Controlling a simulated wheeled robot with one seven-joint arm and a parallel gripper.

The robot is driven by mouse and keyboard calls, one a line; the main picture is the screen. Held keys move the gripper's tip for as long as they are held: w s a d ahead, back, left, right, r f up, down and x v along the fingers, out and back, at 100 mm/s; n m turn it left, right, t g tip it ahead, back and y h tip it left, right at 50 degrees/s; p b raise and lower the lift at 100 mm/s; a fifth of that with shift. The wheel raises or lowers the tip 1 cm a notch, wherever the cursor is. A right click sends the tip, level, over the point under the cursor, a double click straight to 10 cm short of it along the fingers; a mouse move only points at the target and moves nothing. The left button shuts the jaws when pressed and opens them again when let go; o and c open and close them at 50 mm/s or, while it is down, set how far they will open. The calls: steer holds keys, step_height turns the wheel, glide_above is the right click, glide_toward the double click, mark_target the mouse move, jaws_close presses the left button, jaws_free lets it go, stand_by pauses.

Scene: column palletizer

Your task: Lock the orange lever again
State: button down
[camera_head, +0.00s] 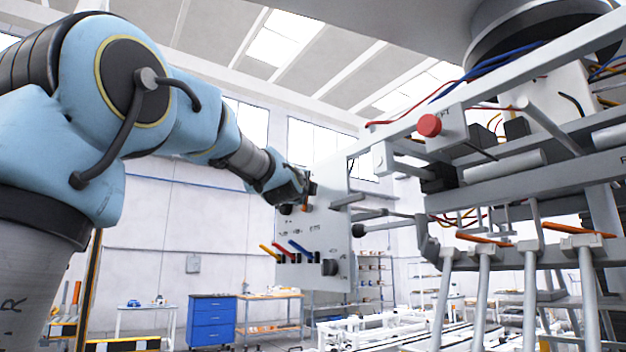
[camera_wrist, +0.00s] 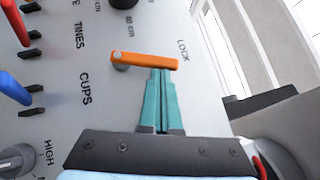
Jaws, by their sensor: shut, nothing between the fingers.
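The orange lever (camera_wrist: 146,61) lies nearly crosswise on the grey control panel (camera_wrist: 60,130) in the wrist view. A round pivot shows under its left end, and its right end is beside the printed word LOCK. My gripper (camera_wrist: 160,72) has its teal fingers together, with nothing between them. The fingertips are at the lower edge of the lever, right of its middle; I cannot tell if they touch it. In the head view my gripper (camera_head: 305,190) is at the upper part of the panel (camera_head: 322,220), and the lever there is mostly hidden.
Red (camera_wrist: 14,20) and blue (camera_wrist: 13,87) levers and a knob (camera_wrist: 14,160) are on the panel left of my gripper. A metal frame with a red button (camera_head: 429,125) and rods stands on the right. A blue cabinet (camera_head: 212,320) is in the background.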

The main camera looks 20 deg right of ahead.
steer(key=shift+w+a+r+p, duration=0.15)
steer(key=shift+w+r+p, duration=0.45)
steer(key=shift+w+r, duration=0.2)
steer(key=shift+w, duration=0.15)
stand_by(0.5)
